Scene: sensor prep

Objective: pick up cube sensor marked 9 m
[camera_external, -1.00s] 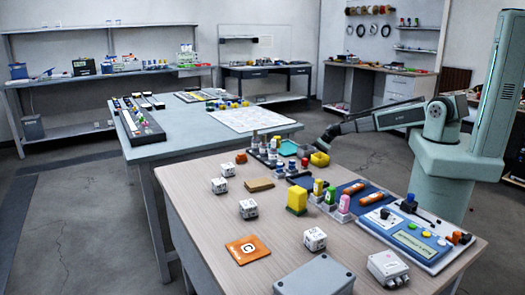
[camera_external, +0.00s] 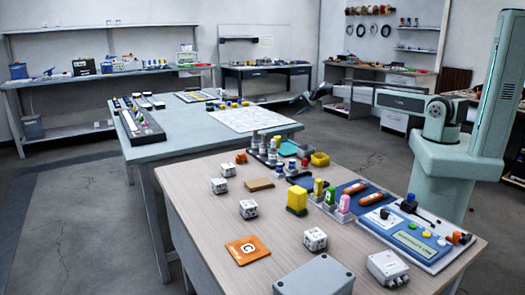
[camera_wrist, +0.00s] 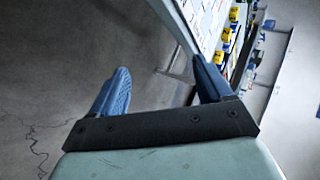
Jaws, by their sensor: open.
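Several white cube sensors stand apart on the wooden front table in the external view: one at the left (camera_external: 218,185), one behind it (camera_external: 228,170), one in the middle (camera_external: 248,208) and one at the front (camera_external: 315,239). Their dark markings are too small for me to tell which one reads 9 m. My gripper (camera_external: 300,101) is in the air at the far end of my arm, beyond the wooden table and away from the cubes. In the wrist view my gripper (camera_wrist: 162,82) shows two blue fingers wide apart with nothing between them.
The wooden table (camera_external: 190,210) also holds an orange C card (camera_external: 247,249), a yellow block (camera_external: 297,200), a grey box (camera_external: 315,277) and a blue control panel (camera_external: 410,240). A blue-grey table (camera_external: 180,143) stands behind. Open floor lies left.

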